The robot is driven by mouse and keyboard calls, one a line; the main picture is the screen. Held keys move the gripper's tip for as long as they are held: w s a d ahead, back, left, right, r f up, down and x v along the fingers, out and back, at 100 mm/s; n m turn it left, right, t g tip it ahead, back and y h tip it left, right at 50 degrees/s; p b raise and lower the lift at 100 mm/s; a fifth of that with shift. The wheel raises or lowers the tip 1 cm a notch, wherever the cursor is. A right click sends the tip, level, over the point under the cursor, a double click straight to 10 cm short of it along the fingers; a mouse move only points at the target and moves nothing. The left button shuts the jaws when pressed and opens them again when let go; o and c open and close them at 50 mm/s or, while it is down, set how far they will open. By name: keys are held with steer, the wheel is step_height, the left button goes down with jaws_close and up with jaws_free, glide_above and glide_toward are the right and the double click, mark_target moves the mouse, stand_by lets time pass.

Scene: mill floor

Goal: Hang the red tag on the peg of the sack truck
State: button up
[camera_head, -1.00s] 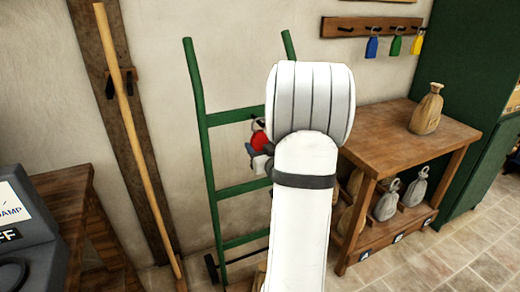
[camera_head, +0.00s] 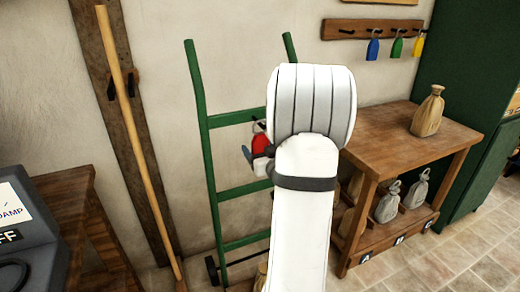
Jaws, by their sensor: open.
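The green sack truck (camera_head: 204,150) stands upright against the wall, left of my white arm. The red tag (camera_head: 260,143) is just below its upper crossbar, with its pale ring end up near a small dark peg (camera_head: 257,121). The ring seems to be at the peg, but it is too small to tell whether it is around it. My gripper (camera_head: 256,158) is open, with its fingers close by the lower part of the tag. My arm hides the right side of the truck and part of the gripper.
A rail (camera_head: 370,28) at upper right carries blue, green and yellow tags. A wooden bench (camera_head: 395,130) with a sack (camera_head: 428,112) on top stands at right, with grey sacks on its lower shelf. A wooden pole (camera_head: 140,150) leans at left.

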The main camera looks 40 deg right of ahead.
steer(key=shift+s, duration=0.1)
steer(key=v, duration=0.8)
steer(key=w+a+r+g+p, duration=0.2)
steer(key=a+r+g+p, duration=0.5)
steer(key=a+r+p, duration=0.4)
steer(key=s+a+r+n+g+y+p, duration=0.1)
steer(key=s+a+r+g+p, duration=0.3)
steer(key=s+a, duration=0.4)
steer(key=s+a+r+n+g+y+p, duration=0.1)
steer(key=s+a+r+g+y+p, duration=0.2)
steer(key=s+a, duration=0.5)
steer(key=a+r+g+p, duration=0.1)
steer(key=a+p, duration=0.1)
steer(key=shift+s+a+n, duration=0.25)
steer(key=shift+a+n, duration=0.05)
steer(key=shift+a, duration=0.05)
stand_by(0.3)
